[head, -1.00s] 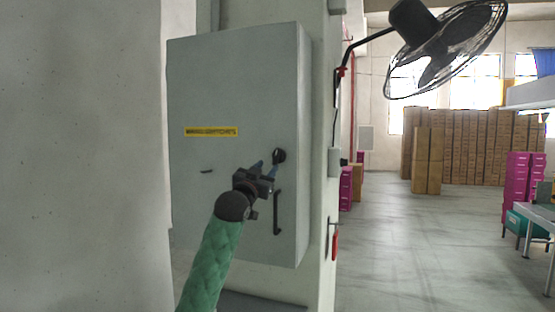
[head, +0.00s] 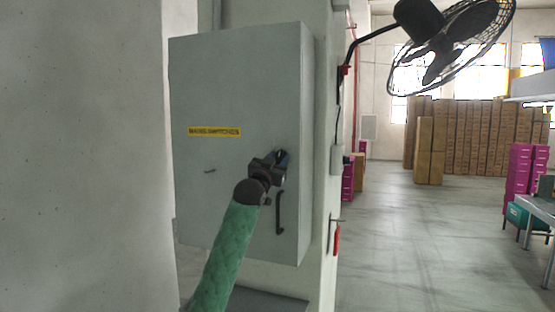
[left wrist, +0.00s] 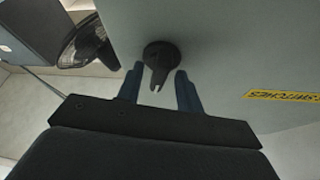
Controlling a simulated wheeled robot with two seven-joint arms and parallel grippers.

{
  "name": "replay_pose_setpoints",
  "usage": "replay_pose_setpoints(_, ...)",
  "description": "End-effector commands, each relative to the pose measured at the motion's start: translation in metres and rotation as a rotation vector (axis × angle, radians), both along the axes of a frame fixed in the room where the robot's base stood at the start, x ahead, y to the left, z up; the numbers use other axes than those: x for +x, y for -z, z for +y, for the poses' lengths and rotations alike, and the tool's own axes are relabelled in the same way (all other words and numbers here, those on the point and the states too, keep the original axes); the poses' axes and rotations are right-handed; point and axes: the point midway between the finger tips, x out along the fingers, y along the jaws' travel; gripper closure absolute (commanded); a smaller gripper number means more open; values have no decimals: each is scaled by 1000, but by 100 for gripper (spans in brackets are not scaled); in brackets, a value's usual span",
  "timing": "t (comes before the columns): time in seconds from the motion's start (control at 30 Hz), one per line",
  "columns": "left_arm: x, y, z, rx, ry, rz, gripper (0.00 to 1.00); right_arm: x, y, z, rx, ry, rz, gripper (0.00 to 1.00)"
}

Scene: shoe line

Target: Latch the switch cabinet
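The grey switch cabinet (head: 235,95) is mounted on a pillar, and its door looks closed. A black round latch knob (left wrist: 157,56) with a protruding grip is on the door. In the left wrist view it lies between the two blue fingers of my left gripper (left wrist: 160,90), with a gap on each side. In the head view my left gripper (head: 280,160) is in front of the knob and mostly covers it. A black bar handle (head: 280,213) is on the door just below. My right gripper is not in view.
A yellow label (head: 213,132) is on the door. A black fan (head: 440,40) juts from the pillar at upper right. A pale wall (head: 80,150) stands close on the left. The floor (head: 400,240) to the right is open.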

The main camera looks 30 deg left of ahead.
Motion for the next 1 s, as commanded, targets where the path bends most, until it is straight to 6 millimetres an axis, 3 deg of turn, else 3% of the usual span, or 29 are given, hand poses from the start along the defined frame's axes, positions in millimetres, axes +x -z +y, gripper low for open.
replay_pose_setpoints(0.07,0,0,0,0,0,0,64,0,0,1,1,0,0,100)
replay_pose_setpoints(0.2,0,0,0,0,0,0,91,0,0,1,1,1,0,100)
replay_pose_setpoints(0.23,0,0,0,0,0,0,94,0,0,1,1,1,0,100)
replay_pose_setpoints(1.0,0,0,0,-245,1,-60,94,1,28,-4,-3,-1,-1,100)
